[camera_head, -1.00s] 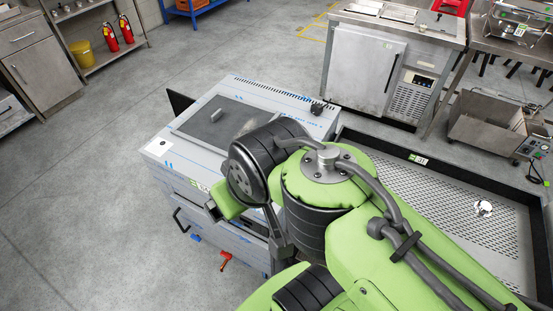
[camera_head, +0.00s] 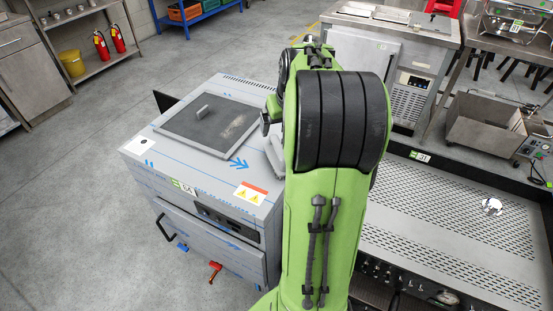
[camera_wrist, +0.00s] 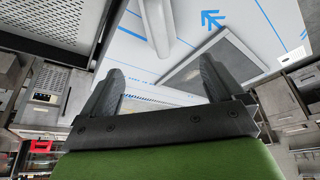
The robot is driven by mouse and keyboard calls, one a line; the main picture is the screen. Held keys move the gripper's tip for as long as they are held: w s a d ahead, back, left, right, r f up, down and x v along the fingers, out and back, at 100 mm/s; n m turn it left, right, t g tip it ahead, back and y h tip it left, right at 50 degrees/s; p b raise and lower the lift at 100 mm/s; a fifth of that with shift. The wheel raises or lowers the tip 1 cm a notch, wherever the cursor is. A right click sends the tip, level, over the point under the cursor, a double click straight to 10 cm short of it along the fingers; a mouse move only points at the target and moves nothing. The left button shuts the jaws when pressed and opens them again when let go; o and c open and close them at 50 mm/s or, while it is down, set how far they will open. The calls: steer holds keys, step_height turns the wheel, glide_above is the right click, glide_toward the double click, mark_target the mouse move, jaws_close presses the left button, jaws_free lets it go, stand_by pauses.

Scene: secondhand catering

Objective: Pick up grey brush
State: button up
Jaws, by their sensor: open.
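My gripper (camera_wrist: 160,82) shows in the wrist view with its two dark fingers apart and nothing between them. In the head view my arm hides most or all of it. No object is clearly recognisable as the grey brush. A small grey piece (camera_head: 202,111) stands on the dark panel of the steel appliance; I cannot tell whether it is a handle or a brush. A pale grey rounded bar (camera_wrist: 158,25) shows beyond the fingers in the wrist view, over the appliance top; I cannot tell what it is.
The steel appliance (camera_head: 215,178) stands left of my arm, with a dark panel (camera_head: 185,128) on top and a red-handled tap (camera_head: 214,270) low in front. A perforated tray (camera_head: 455,225) lies to the right. A steel cabinet (camera_head: 362,70) stands behind. Open floor (camera_head: 70,200) lies left.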

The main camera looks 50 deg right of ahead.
mark_target(278, 144)
steer(key=b+x, duration=0.1)
steer(key=x, duration=0.3)
steer(key=b+x, duration=0.1)
steer(key=x, duration=0.4)
steer(key=shift+a+f, duration=0.15)
steer(key=shift+a, duration=0.05)
steer(key=b+x, duration=0.2)
steer(key=x, duration=0.3)
steer(key=shift+w+d+f, duration=0.1)
steer(key=shift+d+f, duration=0.05)
steer(key=shift+d, duration=0.05)
steer(key=shift+c, duration=0.3)
steer(key=c, duration=1.2)
step_height(278, 144, up, 10)
steer(key=p, duration=0.3)
steer(key=shift+p, duration=0.3)
steer(key=shift+c, duration=0.2)
